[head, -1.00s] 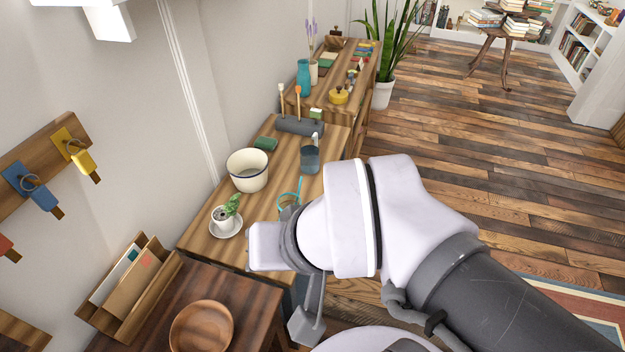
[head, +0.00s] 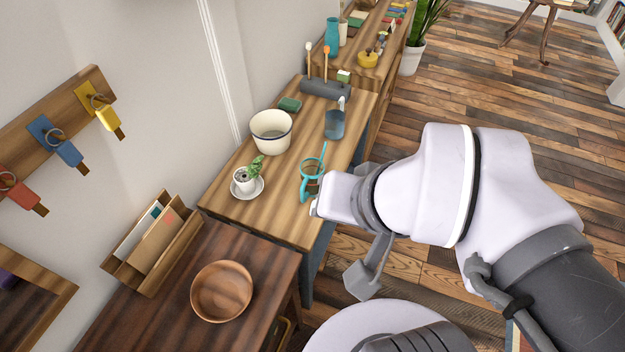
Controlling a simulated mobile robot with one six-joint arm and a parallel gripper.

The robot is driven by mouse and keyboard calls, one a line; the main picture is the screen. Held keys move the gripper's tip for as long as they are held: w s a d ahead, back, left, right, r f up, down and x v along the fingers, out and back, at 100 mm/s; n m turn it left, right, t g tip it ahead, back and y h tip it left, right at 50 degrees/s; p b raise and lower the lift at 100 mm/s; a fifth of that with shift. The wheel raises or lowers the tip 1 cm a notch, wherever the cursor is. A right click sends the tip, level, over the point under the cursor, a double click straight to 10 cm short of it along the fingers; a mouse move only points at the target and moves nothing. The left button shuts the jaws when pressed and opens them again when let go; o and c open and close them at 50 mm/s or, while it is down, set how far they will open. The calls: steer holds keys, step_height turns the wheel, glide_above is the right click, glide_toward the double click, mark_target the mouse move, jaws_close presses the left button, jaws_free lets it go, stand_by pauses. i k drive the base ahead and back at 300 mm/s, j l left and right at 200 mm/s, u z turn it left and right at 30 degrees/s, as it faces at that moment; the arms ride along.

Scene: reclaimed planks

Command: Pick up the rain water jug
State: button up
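A small teal-rimmed vessel (head: 303,187) with a teal handle or stick rising from it stands near the right edge of the wooden bench (head: 266,218). It may be the rain water jug, but I cannot tell for sure. My gripper (head: 316,207) is just right of it in the picture, at the bench edge. The wrist hides most of the gripper, so its opening and any contact do not show. A blue-grey cup (head: 334,126) holding a pale tool stands farther back.
A wooden bowl (head: 221,291) and letter rack (head: 165,255) are nearer. Wall hooks hold keys.

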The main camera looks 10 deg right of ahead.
mark_target(335, 109)
steer(key=i+l+u, duration=0.6)
steer(key=l+u, duration=0.35)
steer(key=l, duration=0.25)
steer(key=i+l+u, duration=0.1)
steer(key=l+u, duration=0.35)
steer(key=l, duration=0.25)
steer(key=l+u, duration=0.45)
steer(key=l, duration=0.35)
steer(key=k+l+u, duration=0.1)
steer(key=l+u, duration=0.4)
steer(key=l, duration=0.25)
